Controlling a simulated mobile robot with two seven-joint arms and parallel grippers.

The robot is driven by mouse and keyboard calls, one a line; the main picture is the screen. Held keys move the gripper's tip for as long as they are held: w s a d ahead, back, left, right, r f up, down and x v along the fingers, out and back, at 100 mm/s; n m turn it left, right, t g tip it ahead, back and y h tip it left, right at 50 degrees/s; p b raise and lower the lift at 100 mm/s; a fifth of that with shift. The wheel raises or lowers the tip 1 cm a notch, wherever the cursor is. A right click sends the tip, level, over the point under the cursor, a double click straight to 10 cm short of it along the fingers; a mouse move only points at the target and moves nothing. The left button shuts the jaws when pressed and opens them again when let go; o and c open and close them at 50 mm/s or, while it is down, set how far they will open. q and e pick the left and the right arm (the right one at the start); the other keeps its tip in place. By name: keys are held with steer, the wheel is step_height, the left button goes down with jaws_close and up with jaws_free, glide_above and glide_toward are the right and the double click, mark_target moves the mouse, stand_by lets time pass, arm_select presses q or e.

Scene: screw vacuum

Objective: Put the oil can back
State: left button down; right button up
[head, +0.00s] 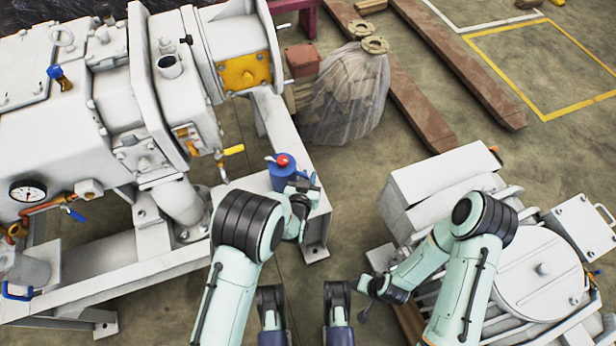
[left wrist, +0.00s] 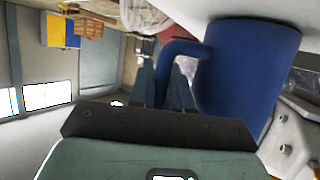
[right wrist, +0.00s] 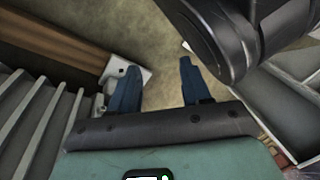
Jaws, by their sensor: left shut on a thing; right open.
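The oil can (head: 282,172) is blue with a red top. In the head view it is at the right end of the white machine frame (head: 262,190), and I cannot tell whether it rests on it. My left gripper (head: 302,190) is beside the can, shut on its handle. In the left wrist view the can's blue body (left wrist: 248,70) is right of the fingers (left wrist: 165,82), and its curved handle runs between them. The can's far side is hidden. My right gripper (head: 364,296) is open and empty, low over the floor; its spread fingers show in the right wrist view (right wrist: 158,80).
A large white vacuum machine (head: 130,100) fills the left. A plastic-wrapped bundle (head: 345,95) stands behind the can. Another white machine (head: 535,270) is at the right, near my right arm. Brown beams (head: 460,75) lie on the floor. Open floor (head: 345,180) lies between the machines.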

arm_select(q)
steer(key=shift+f, duration=0.1)
steer(key=c, duration=1.1)
jaws_free()
arm_select(e)
steer(key=shift+s+f, duration=0.15)
steer(key=shift+s, duration=0.05)
arm_select(q)
steer(key=shift+r, duration=0.25)
steer(key=p+v, duration=0.3)
steer(key=v, duration=0.9)
arm_select(e)
steer(key=shift+t, duration=0.4)
steer(key=r, duration=0.1)
steer(key=w+a+r, duration=0.1)
steer(key=r, duration=0.1)
steer(key=w+r, duration=0.1)
steer(key=r, duration=0.1)
steer(key=shift+w+a, duration=0.25)
